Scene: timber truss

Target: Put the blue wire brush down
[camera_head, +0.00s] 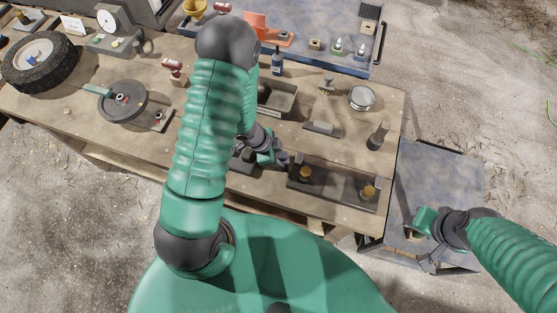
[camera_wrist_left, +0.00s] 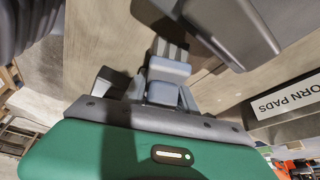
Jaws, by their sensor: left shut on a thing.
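My left gripper (camera_head: 270,157) is low over the front of the wooden bench (camera_head: 225,168), just left of a dark tray. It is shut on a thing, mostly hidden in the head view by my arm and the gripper. In the left wrist view, a blue-grey piece (camera_wrist_left: 168,72) with a ridged end shows at the jaws; I take it for the blue wire brush, though its bristles cannot be made out. I cannot tell whether it touches the bench top. My right gripper (camera_head: 432,250) is over the grey side table at the right; its fingers are too small to read.
The dark tray (camera_head: 335,188) holds two brass-coloured pieces. A label reading "ORN PADS" (camera_wrist_left: 287,103) shows in the wrist view. A metal box (camera_head: 277,98), a flat block (camera_head: 321,129) and a round tin (camera_head: 362,98) stand behind.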

